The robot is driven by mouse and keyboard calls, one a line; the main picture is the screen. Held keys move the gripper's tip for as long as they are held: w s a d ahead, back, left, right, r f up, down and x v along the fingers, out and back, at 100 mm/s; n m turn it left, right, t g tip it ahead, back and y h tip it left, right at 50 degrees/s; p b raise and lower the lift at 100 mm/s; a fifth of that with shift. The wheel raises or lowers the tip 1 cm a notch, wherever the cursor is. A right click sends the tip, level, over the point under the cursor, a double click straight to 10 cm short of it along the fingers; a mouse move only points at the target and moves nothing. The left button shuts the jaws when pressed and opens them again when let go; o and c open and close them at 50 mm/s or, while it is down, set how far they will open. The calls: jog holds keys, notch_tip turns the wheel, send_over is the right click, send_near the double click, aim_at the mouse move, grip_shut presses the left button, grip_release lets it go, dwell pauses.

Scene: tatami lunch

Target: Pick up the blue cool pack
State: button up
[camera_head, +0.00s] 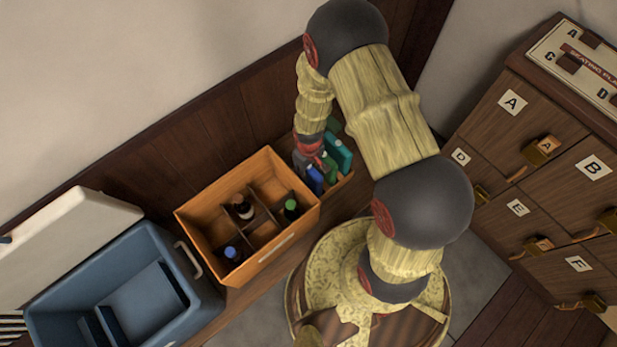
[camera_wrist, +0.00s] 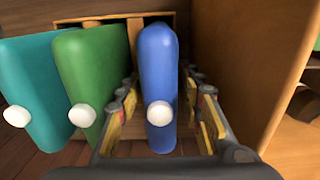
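The blue cool pack (camera_wrist: 158,75) stands upright in the middle of the wrist view, with a white round cap near its lower end. My gripper (camera_wrist: 163,105) is open, with one finger on each side of the blue pack. A gap shows on the right side; whether the left finger touches it I cannot tell. A green pack (camera_wrist: 90,80) and a teal pack (camera_wrist: 40,85) stand to its left. In the head view, my gripper (camera_head: 309,150) is over the blue pack (camera_head: 315,180), partly hiding the row.
A wooden divided crate (camera_head: 188,222) with several bottles stands beside the packs; its wall (camera_wrist: 225,60) is close on the right in the wrist view. An open blue cooler (camera_head: 205,300) is at lower left. Lettered drawers (camera_head: 500,120) stand at right. The wall is behind.

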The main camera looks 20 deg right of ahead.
grip_shut()
dwell(0.6)
